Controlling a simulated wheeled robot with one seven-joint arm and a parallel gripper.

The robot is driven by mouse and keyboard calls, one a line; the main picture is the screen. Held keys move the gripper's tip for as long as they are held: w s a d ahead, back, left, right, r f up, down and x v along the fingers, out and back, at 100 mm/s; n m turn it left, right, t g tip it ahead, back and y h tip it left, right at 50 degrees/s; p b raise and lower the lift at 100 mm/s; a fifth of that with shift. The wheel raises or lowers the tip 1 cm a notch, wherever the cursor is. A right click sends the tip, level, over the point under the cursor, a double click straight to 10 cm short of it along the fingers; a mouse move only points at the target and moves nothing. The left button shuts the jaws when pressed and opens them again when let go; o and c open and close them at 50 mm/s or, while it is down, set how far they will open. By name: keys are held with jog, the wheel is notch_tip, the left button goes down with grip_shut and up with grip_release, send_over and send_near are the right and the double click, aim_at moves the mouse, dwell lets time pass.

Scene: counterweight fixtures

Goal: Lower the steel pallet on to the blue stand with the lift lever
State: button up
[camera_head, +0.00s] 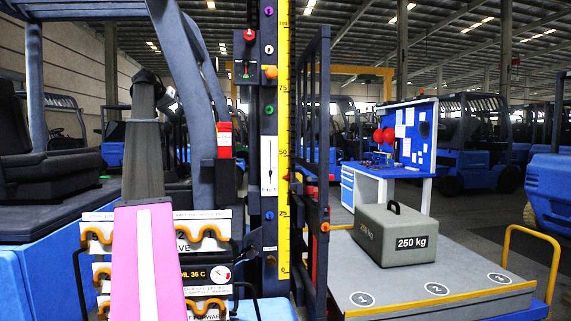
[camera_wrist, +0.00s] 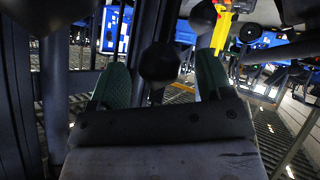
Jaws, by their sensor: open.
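The steel pallet (camera_head: 450,284), a grey plate with a yellow front stripe and numbered circles, is at the lower right in the head view. A grey 250 kg block (camera_head: 397,235) sits on it. Part of the blue stand (camera_head: 525,312) shows below the pallet's right end; I cannot tell whether they touch. In the wrist view, my gripper (camera_wrist: 160,62) is open, with green fingers apart. A lever with a dark round knob (camera_wrist: 161,60) appears between them; contact is unclear. Another knob (camera_wrist: 203,17) stands beyond the right finger. No readable label shows which is the lift lever.
A yellow height scale (camera_head: 284,140) stands beside the dark mast (camera_head: 318,150). Orange hooks (camera_head: 208,236) and label plates are near my arm at lower left. A yellow rail (camera_head: 535,234) stands right of the pallet. A blue workbench (camera_head: 385,171) and forklifts are behind.

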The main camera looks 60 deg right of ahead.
jog(key=v, duration=0.9)
jog(key=shift+a+r, duration=0.2)
jog(key=shift+a, duration=0.1)
dwell(0.5)
